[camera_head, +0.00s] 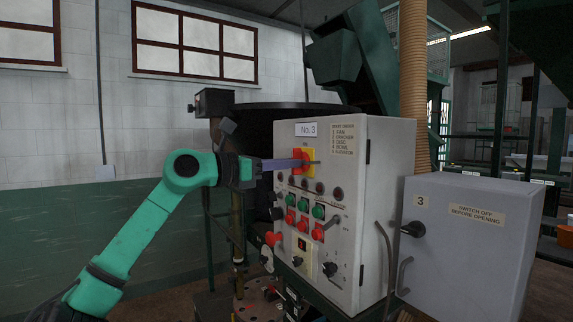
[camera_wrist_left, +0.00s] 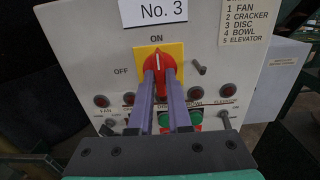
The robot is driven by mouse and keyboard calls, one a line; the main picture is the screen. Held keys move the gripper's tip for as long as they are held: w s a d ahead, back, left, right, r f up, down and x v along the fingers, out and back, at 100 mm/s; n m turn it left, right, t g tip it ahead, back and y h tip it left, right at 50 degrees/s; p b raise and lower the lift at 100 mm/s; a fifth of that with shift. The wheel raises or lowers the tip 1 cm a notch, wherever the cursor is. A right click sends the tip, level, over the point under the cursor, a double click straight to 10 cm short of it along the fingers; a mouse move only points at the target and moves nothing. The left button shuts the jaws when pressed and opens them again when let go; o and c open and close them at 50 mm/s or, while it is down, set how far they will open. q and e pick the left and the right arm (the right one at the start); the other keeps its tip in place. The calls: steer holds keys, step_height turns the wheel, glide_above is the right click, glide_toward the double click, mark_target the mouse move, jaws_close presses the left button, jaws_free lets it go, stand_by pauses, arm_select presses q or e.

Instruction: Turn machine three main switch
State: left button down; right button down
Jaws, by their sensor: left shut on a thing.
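The No. 3 control panel (camera_head: 345,135) is a pale grey cabinet. Its main switch (camera_head: 299,154) is a red rotary handle on a yellow plate. In the left wrist view the red switch (camera_wrist_left: 160,60) stands upright, its white mark toward ON; OFF is at the left. My left gripper (camera_head: 298,163) reaches in from the left. Its purple fingers (camera_wrist_left: 162,77) are shut on the red handle, one on each side. My right gripper is in neither view.
Below the switch are indicator lamps, green and red push buttons (camera_head: 303,206) and black knobs. A grey box marked 3 (camera_head: 465,250) with a black handle stands at the right. Thin levers stick out from the panel beside the switch.

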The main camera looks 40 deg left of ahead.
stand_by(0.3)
arm_select(q)
steer(key=c, duration=0.9)
jaws_free()
steer(key=shift+o, duration=0.2)
steer(key=b+v, duration=0.9)
steer(key=v, duration=0.5)
steer(key=shift+s+b, duration=0.3)
steer(key=shift+b, duration=0.1)
